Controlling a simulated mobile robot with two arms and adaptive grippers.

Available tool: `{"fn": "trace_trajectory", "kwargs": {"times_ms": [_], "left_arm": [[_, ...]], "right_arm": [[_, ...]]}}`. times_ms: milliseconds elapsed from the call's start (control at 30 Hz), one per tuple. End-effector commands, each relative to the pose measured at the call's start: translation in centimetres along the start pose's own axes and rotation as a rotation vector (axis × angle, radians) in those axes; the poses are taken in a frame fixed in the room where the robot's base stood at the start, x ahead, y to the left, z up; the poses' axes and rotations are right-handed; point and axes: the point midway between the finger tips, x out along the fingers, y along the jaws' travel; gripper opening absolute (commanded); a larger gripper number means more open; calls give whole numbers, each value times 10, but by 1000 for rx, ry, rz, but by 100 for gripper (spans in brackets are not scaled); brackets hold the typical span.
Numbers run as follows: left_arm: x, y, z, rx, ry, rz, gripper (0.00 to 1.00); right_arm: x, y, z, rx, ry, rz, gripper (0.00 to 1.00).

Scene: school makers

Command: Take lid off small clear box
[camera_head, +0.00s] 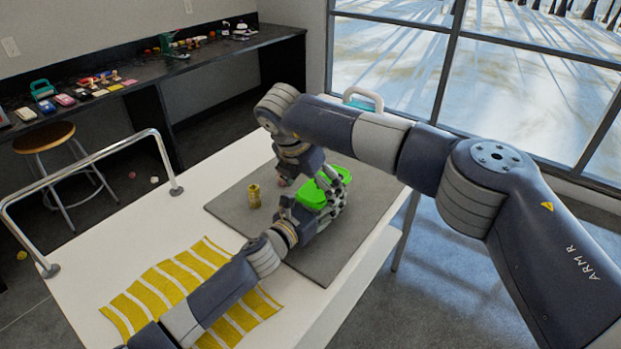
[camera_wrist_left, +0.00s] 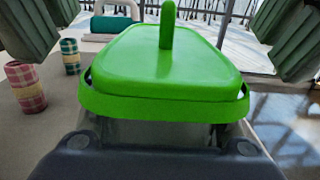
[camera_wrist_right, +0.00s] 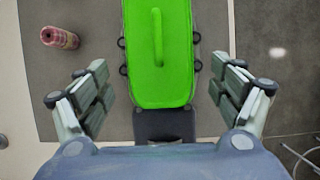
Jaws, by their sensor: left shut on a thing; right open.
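The small box wears a bright green lid with an upright handle; the lid shows in the head view (camera_head: 312,196), the left wrist view (camera_wrist_left: 165,72) and the right wrist view (camera_wrist_right: 158,80). Little of the clear box body (camera_wrist_left: 160,132) shows below the lid. My left gripper (camera_head: 333,205) is shut on the box, its fingers at either side. My right gripper (camera_wrist_right: 158,95) is open above the lid, its fingers spread at both sides and apart from the handle. In the head view my arms partly hide the box.
The box is on a grey mat (camera_head: 330,260) on a white table (camera_head: 85,275). Small rolls (camera_head: 254,195) stand beside it. A yellow-striped cloth (camera_head: 165,285) lies nearer. A teal case (camera_head: 362,98) with a white handle is behind. A metal rail (camera_head: 95,160) edges the table.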

Motion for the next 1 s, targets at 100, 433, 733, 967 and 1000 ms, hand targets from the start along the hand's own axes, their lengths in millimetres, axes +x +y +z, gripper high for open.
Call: {"fn": "trace_trajectory", "kwargs": {"times_ms": [100,433,733,967,1000], "left_arm": [[0,0,-2,-2,4,1,10],[0,0,-2,-2,4,1,10],[0,0,-2,-2,3,0,10],[0,0,-2,-2,3,0,10],[0,0,-2,-2,3,0,10]], "right_arm": [[1,0,0,0,0,0,87],[1,0,0,0,0,-1,39],[0,0,1,1,0,-1,34],[-1,0,1,1,0,-1,34],[-1,0,2,1,-1,-2,34]]}}
